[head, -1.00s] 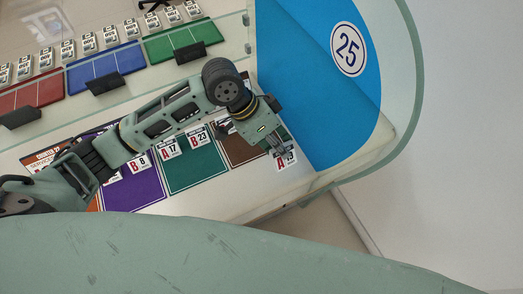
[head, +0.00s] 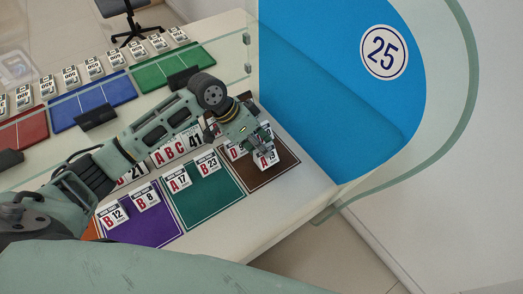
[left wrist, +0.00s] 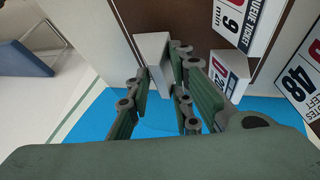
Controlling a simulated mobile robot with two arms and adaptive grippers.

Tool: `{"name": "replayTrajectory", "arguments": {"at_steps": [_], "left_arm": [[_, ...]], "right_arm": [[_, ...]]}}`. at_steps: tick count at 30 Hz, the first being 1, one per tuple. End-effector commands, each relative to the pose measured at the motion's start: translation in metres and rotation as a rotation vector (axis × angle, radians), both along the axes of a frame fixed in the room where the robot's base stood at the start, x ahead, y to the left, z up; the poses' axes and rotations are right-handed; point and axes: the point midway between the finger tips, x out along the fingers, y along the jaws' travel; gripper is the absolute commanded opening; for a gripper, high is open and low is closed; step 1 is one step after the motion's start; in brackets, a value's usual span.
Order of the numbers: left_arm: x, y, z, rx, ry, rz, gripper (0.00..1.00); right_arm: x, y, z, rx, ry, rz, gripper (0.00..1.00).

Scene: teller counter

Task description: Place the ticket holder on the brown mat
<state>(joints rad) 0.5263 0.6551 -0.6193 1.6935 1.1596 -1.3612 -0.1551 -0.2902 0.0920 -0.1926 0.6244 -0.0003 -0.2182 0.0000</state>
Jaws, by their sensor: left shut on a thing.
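Another holder, marked D (head: 235,151), stands at the mat's back left, partly hidden by my gripper. My right gripper is not in view.
A green mat (head: 205,203) with two holders and a purple mat (head: 150,228) with two holders lie to the left. A blue panel (head: 320,100) marked 25 rises at the right.

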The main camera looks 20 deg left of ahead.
Motion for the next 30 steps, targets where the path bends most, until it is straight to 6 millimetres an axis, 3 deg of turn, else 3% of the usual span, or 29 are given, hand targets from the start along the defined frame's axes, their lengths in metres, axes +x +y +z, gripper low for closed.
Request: {"name": "replayTrajectory", "arguments": {"at_steps": [6,15,16,21,30], "left_arm": [[0.0,0.0,-0.024,-0.001,0.001,0.0,0.0],[0.0,0.0,-0.027,-0.001,0.001,0.0,0.0],[0.0,0.0,-0.026,-0.001,0.001,0.0,0.23],[0.0,0.0,-0.026,0.0,0.001,-0.001,0.38],[0.0,0.0,-0.025,-0.001,0.0,-0.001,0.39]], "right_arm": [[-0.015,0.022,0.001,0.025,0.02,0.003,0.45],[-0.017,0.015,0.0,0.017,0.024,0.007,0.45],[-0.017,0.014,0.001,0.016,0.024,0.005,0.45],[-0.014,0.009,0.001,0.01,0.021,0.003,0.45],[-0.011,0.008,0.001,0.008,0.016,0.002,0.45]]}}
